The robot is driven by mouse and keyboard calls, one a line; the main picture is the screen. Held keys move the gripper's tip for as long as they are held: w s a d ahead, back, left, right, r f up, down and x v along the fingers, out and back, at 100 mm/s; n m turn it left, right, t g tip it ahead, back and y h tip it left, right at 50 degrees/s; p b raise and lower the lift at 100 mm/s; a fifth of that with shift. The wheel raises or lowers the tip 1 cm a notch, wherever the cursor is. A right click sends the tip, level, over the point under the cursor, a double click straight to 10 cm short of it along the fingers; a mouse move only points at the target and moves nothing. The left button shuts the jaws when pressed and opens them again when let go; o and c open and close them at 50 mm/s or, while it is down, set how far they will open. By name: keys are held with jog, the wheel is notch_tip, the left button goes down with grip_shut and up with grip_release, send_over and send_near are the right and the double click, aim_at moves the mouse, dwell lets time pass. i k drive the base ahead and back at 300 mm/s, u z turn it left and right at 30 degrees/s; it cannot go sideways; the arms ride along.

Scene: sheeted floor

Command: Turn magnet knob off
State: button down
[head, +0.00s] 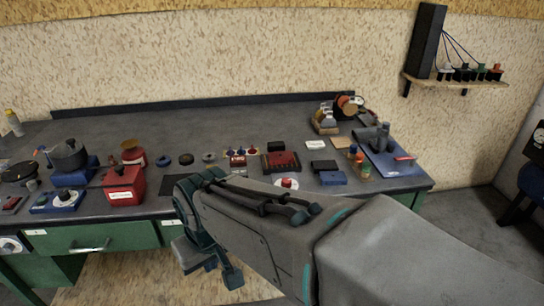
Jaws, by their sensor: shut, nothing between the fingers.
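No knob in the head view is readably marked as the magnet knob. A small red knob on a white round base (287,183) stands near the bench's front edge, just behind my forearm. A white round dial (11,246) is on the bench front at the far left. Small red and blue knobs (242,152) sit further back, at the middle of the bench. My gripper (207,262) is shut and empty, in front of the bench edge and below its top, apart from all of these. My arm reaches in from the lower right and hides part of the bench front.
A green drawer (95,240) is below.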

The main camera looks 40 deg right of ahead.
aim_at(287, 182)
jog(key=z, duration=1.2)
